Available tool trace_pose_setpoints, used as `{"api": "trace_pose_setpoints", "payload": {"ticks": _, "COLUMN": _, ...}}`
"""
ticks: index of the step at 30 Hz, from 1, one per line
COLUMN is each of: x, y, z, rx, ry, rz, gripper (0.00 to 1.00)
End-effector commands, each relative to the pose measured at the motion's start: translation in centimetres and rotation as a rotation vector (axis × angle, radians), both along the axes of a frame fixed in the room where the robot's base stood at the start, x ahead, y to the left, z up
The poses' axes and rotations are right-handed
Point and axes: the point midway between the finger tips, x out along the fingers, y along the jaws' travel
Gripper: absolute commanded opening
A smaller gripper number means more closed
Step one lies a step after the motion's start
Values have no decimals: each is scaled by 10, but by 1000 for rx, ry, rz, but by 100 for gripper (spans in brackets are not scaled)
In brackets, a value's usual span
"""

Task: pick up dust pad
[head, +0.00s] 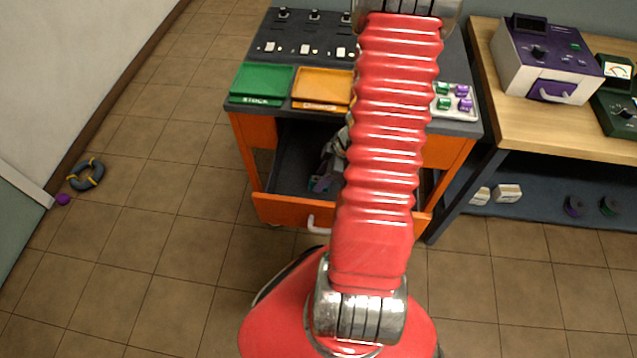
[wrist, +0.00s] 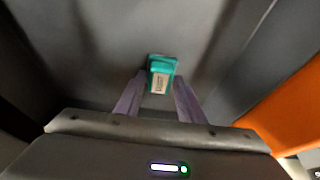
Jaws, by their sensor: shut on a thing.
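The dust pad, a small teal block with a pale label (wrist: 161,74), sits between the two fingertips of my gripper (wrist: 160,84) in the wrist view. The fingers are shut on it from its left and right sides. In the head view my gripper (head: 325,172) reaches down into the open orange drawer (head: 285,209) of the cart, partly hidden behind my red arm. Whether the pad touches the drawer's dark floor (wrist: 100,50) I cannot tell.
On the cart top stand a green tray (head: 262,80), an orange tray (head: 322,84) and a white tray (head: 466,112) with green and purple pieces. A wooden bench (head: 500,120) stands at right. A dark ring (head: 86,174) lies on the open floor at left.

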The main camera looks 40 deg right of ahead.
Motion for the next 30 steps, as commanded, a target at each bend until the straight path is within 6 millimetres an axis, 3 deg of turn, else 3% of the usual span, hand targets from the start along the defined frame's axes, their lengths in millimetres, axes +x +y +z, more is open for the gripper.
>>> {"api": "trace_pose_setpoints", "payload": {"ticks": 14, "x": 0, "y": 0, "z": 8, "rx": 0, "ry": -2, "rz": 1, "gripper": 14}}
{"api": "trace_pose_setpoints", "payload": {"ticks": 30, "x": 0, "y": -1, "z": 75, "rx": -4, "ry": -3, "rz": 0, "gripper": 14}}
